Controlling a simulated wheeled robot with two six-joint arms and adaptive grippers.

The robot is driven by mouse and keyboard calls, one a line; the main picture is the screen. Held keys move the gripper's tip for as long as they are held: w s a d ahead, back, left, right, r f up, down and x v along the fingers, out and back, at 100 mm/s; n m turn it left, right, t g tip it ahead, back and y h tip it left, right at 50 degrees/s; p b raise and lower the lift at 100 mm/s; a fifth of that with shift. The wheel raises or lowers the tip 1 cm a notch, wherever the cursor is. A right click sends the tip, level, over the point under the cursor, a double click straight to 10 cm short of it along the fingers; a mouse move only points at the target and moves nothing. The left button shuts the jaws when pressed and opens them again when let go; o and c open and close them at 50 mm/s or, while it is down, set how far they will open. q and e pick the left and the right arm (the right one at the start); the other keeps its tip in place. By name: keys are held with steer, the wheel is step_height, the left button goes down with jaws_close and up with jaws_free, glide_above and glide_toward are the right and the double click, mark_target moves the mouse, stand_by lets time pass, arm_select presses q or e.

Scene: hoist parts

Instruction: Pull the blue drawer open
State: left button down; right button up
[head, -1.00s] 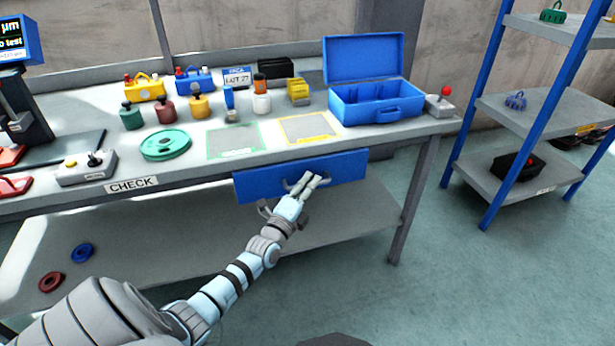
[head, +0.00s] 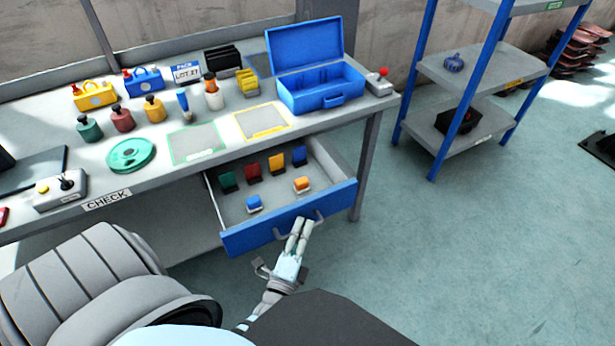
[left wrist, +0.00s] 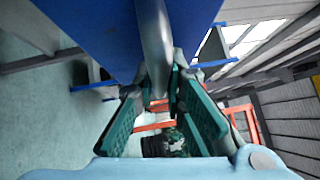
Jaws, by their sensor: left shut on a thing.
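The blue drawer (head: 250,238) hangs under the workbench and stands well open. Its grey inside shows several small coloured blocks standing at the back and two lying nearer the front. My left gripper (head: 300,232) is shut on the grey bar handle of the drawer front. In the left wrist view the handle (left wrist: 153,35) runs between the two green-padded fingers (left wrist: 162,85), with the blue drawer front (left wrist: 95,30) behind it. My right gripper is not in view.
The workbench (head: 150,185) carries bottles, a green disc (head: 131,155), a joystick box (head: 62,190) and an open blue toolbox (head: 318,85). A blue-framed shelf (head: 480,75) stands at the right. The floor right of the drawer is clear.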

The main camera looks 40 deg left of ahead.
arm_select(q)
steer(key=shift+s+d, duration=0.3)
steer(key=shift+d, duration=0.25)
steer(key=c, duration=1.7)
jaws_free()
steer(key=shift+o, duration=0.2)
